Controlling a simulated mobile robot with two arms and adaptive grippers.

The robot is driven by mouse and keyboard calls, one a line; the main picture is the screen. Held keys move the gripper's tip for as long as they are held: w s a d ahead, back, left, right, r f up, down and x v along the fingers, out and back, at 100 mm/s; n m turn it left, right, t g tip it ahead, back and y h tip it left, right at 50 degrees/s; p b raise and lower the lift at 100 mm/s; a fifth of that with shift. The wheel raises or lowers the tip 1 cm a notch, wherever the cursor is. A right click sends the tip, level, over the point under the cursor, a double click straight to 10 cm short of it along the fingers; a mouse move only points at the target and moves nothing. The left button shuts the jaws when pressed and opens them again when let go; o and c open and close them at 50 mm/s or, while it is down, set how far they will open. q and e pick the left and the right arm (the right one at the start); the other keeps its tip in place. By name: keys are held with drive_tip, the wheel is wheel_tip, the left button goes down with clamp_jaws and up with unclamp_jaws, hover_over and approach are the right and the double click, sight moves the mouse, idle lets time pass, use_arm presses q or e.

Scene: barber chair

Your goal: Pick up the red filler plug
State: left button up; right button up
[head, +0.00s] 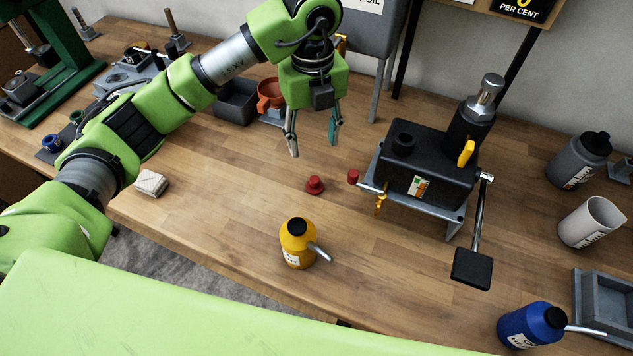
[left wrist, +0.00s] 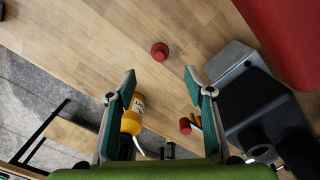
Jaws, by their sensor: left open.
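The red filler plug (head: 315,185) stands on the wooden bench, left of the black pump unit (head: 430,160). In the left wrist view the plug (left wrist: 160,51) lies beyond the gap between my fingertips, roughly centred. My left gripper (head: 313,148) is open and empty, with its fingers pointing down above the bench, behind the plug in the head view. The fingers do not touch the plug. The open fingers also show in the left wrist view (left wrist: 159,76). My right gripper is in neither view.
A similar red knob (head: 353,177) sits on the pump unit's left side. A yellow oil can (head: 298,244) stands in front of the plug. An orange cup (head: 270,94) and a dark bin (head: 236,101) are at the back. Bare bench surrounds the plug.

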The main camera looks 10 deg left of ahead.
use_arm(q)
drive_tip(key=p, duration=0.2)
hover_over(315, 179)
drive_tip(key=f, duration=0.7)
drive_tip(key=shift+w+a, duration=0.1)
drive_tip(key=shift+a, duration=0.15)
drive_tip(key=shift+w+f, duration=0.1)
drive_tip(key=shift+f, duration=0.2)
drive_tip(key=f, duration=0.1)
drive_tip(key=f+p, duration=0.2)
drive_tip(key=f, duration=0.1)
drive_tip(key=shift+s+d, duration=0.2)
drive_tip(key=shift+s, duration=0.1)
drive_tip(key=shift+w+f, duration=0.15)
drive_tip(key=shift+f, duration=0.5)
drive_tip(key=c, duration=1)
